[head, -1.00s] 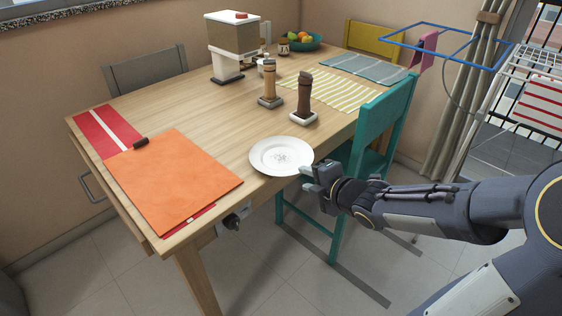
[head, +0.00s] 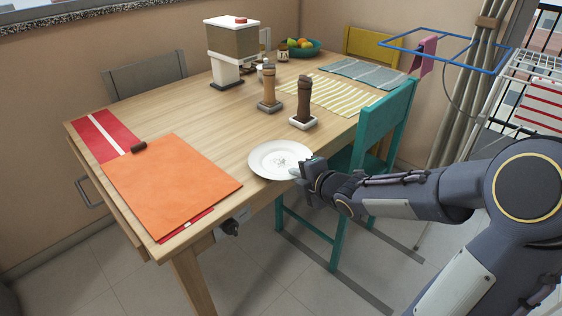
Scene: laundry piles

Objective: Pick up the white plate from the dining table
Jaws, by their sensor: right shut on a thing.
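The white plate (head: 275,157) lies near the front right edge of the wooden dining table (head: 190,115). It looks flat on the tabletop; a slight lift cannot be told. My right gripper (head: 299,171) comes in from the right and is shut on the plate's near right rim. The fingertips partly hide that rim. My left gripper is not in view.
A teal chair (head: 375,125) stands close beside my right gripper. Wooden mills (head: 304,100) stand behind the plate. An orange folder (head: 170,185) lies on a red mat (head: 95,130) at left.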

